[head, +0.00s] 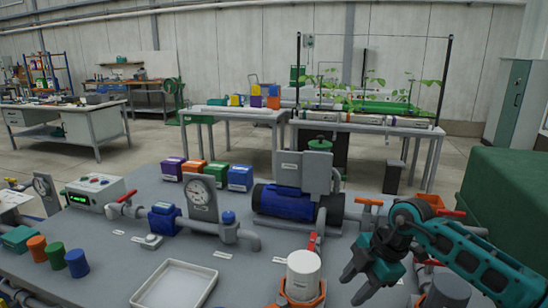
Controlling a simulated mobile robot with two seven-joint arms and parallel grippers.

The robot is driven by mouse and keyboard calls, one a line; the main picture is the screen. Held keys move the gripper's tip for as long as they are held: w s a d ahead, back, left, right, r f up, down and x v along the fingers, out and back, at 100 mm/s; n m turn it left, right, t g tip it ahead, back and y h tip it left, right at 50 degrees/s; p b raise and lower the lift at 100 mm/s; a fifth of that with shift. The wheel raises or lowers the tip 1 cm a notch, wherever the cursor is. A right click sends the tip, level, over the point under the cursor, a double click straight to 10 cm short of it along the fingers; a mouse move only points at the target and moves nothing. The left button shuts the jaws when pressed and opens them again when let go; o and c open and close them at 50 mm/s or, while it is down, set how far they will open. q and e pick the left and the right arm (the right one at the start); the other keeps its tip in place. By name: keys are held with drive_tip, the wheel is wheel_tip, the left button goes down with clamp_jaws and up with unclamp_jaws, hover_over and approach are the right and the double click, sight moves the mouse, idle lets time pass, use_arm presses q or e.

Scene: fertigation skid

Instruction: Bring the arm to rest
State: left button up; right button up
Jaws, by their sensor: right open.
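My right arm, teal and dark grey, reaches in from the right edge over the grey skid table (230,275). Its gripper (353,287) points down and to the left, with its fingers apart and nothing between them. It is just right of a white cylindrical canister (303,275) in an orange ring holder and looks apart from it. My left gripper does not show.
A white tray (175,286) lies at the front. A blue pump (285,202), a pressure gauge (201,195), pipes and a red valve handle (313,243) stand behind. Coloured blocks (205,173) line the back. A green cabinet (510,200) is at right.

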drive_tip(key=s+a+r+t+y, duration=0.25)
drive_tip(key=a+r+y, duration=0.35)
drive_tip(key=a, duration=0.3)
drive_tip(key=s+a+r+t+y, duration=0.25)
drive_tip(key=a+r+y, duration=0.25)
drive_tip(key=a+y, duration=0.25)
drive_tip(key=d+m+t+h, duration=1.2)
drive_tip(key=m+t+h, duration=0.1)
drive_tip(key=m, duration=0.3)
drive_tip(key=s+d+f+m+g+h, duration=0.3)
drive_tip(key=d+f+m+h, duration=0.1)
drive_tip(key=d+f+h, duration=0.15)
drive_tip(key=s+d+f+g+y, duration=0.1)
drive_tip(key=s+f+g, duration=0.55)
drive_tip(key=s, duration=0.45)
drive_tip(key=s+d+f+g, duration=0.1)
drive_tip(key=s+f+g, duration=0.55)
drive_tip(key=s, duration=0.35)
drive_tip(key=w+a+f+n+t+y, duration=0.1)
drive_tip(key=w+a+f+t, duration=0.2)
drive_tip(key=w+f+t, duration=0.3)
wheel_tip(320, 180, down, 4)
drive_tip(key=shift+w+r+t+y, duration=0.1)
drive_tip(key=shift+w+t+y, duration=0.3)
drive_tip(key=shift+t, duration=0.3)
